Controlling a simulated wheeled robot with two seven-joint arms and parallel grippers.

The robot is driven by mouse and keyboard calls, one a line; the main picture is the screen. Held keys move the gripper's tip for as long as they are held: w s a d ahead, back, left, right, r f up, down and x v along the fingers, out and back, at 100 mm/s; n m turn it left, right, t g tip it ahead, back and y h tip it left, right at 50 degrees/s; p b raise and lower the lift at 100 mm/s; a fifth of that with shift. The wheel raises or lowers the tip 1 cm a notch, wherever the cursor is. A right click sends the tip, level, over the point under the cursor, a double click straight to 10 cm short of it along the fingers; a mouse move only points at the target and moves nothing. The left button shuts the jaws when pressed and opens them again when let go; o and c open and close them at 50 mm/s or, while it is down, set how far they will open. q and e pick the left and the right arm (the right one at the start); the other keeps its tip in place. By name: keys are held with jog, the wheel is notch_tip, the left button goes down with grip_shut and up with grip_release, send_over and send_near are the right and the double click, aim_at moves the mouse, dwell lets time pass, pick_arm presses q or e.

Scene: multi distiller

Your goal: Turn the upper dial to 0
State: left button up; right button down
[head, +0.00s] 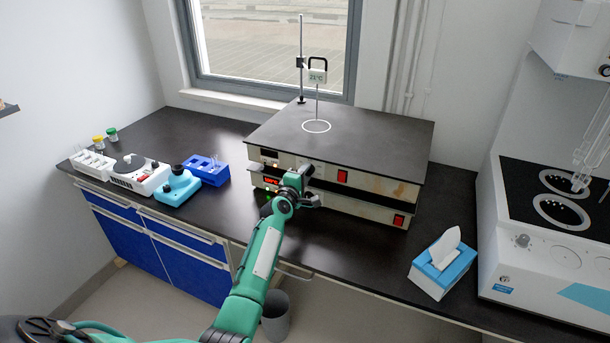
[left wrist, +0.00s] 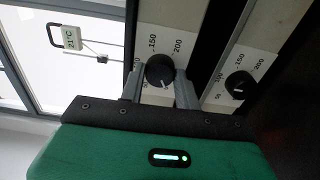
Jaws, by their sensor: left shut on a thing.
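The upper dial (left wrist: 159,70) is a round black knob on the pale front panel of the upper hotplate (head: 330,165). My left gripper (left wrist: 160,80) is shut on this knob, one finger on each side. The printed numbers 150 and 200 show around it in the left wrist view; a pale mark shows near the knob's edge, and the 0 is hidden. In the head view my left gripper (head: 303,187) is at the hotplate fronts and hides the knobs. The lower dial (left wrist: 239,85) is a similar black knob, free of the fingers. My right gripper is not in view.
The lower hotplate (head: 360,205) is directly under the upper one and has a red display. A stand with a 21°C thermometer (head: 317,77) rises at the back. A tissue box (head: 443,270) is at right; a blue rack (head: 207,170) and small devices are at left.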

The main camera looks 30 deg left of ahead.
pick_arm(q)
jog(key=shift+f, duration=0.1)
jog(key=o, duration=1)
jog(key=shift+s, duration=0.1)
jog(key=s, duration=0.9)
jog(key=s+d, duration=0.1)
jog(key=s, duration=0.3)
jog(key=shift+s+b, duration=0.3)
